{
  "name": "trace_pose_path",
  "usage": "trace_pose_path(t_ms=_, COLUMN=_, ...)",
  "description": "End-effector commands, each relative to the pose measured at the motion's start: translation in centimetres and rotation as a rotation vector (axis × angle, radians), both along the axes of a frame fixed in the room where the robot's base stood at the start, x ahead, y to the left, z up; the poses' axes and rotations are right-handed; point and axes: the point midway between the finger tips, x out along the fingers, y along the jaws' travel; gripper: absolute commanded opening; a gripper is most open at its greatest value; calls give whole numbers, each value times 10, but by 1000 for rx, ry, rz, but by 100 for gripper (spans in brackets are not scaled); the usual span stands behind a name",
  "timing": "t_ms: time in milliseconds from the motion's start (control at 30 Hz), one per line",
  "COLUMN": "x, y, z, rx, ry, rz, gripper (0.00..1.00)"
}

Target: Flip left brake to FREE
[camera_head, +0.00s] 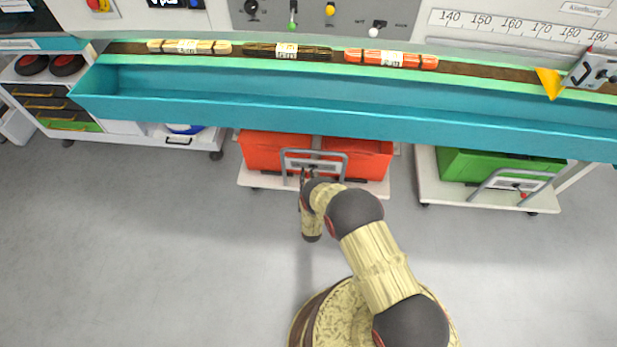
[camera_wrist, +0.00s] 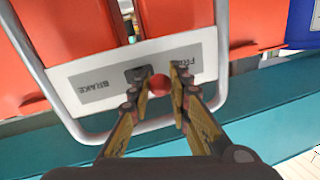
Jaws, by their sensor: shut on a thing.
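The left brake is on the orange cart (camera_head: 262,152), under the teal trough. In the wrist view its white plate (camera_wrist: 72,78) appears upside down, with a BRAKE label (camera_wrist: 95,87) at left and a FREE label (camera_wrist: 180,58) at right. The red ball knob of the brake lever (camera_wrist: 159,85) shows between the two labels. My gripper (camera_wrist: 161,83) has its fingers on either side of the knob and is shut on it. In the head view my gripper (camera_head: 306,176) is at the front of the cart; the knob is hidden there by my arm.
A grey tube handle (camera_wrist: 52,98) frames the plate, close around my fingers. A green cart (camera_head: 480,165) with its own handle stands at right. The teal trough (camera_head: 330,112) overhangs the orange cart. The grey floor (camera_head: 130,230) in front is clear.

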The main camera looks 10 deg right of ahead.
Motion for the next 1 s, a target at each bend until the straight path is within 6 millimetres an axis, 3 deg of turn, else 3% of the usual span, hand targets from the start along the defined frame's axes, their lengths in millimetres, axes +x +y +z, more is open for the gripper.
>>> trace_pose_path(t_ms=600, x=2, y=1, z=0, rx=1, ry=-1, rz=-40, gripper=0)
trace_pose_path(t_ms=633, x=2, y=1, z=0, rx=1, ry=-1, rz=-40, gripper=20)
trace_pose_path(t_ms=1000, x=2, y=1, z=0, rx=1, ry=-1, rz=-40, gripper=38)
